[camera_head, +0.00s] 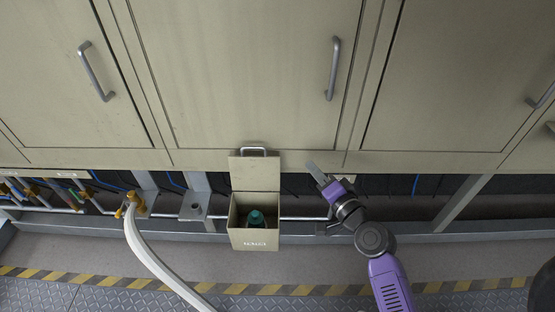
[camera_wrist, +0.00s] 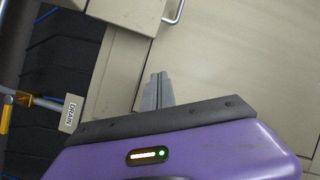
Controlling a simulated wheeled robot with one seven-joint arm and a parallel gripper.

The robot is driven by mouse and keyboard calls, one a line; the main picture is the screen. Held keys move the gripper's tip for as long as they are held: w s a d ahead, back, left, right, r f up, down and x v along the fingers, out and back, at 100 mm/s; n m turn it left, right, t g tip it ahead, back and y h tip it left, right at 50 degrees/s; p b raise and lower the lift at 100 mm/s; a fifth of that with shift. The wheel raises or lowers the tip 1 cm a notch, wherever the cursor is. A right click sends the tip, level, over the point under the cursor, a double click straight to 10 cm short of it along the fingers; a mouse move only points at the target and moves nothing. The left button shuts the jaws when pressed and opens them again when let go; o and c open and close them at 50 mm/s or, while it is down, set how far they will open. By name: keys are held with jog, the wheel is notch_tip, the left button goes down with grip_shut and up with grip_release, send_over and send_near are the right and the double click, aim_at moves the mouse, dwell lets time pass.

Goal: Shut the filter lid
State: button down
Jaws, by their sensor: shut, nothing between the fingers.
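The filter lid (camera_head: 254,173) is a beige panel with a grey handle on its top edge. It stands open and upright at the back of a small beige filter box (camera_head: 254,239). A dark teal round part (camera_head: 256,217) shows inside the open box. In the wrist view, a beige panel with a grey handle, which looks like the lid (camera_wrist: 130,12), is at the top. My gripper (camera_head: 312,167) is to the right of the lid, apart from it. Its fingers are closed together and empty, and they also show in the wrist view (camera_wrist: 157,85).
Large beige cabinet doors (camera_head: 240,70) with grey handles rise behind the box. A white hose (camera_head: 150,255) and yellow valve (camera_head: 133,202) are to the left. A grey pipe (camera_head: 300,218) runs beside the box. A DRAIN label (camera_wrist: 71,114) shows at left in the wrist view.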

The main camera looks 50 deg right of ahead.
jog(key=w+m+y, duration=0.1)
jog(key=w, duration=0.3)
jog(key=w+f+m+t+y, duration=0.1)
jog(key=w+y, duration=0.1)
jog(key=w, duration=0.3)
jog(key=w+t+y, duration=0.1)
jog(key=w, duration=0.4)
jog(key=shift+w+d+f+m+y, duration=0.1)
jog(key=shift+d+f+m+y, duration=0.05)
jog(key=shift+m+y, duration=0.2)
jog(key=shift+f+t+b, duration=0.15)
jog(key=shift+t+b, duration=0.15)
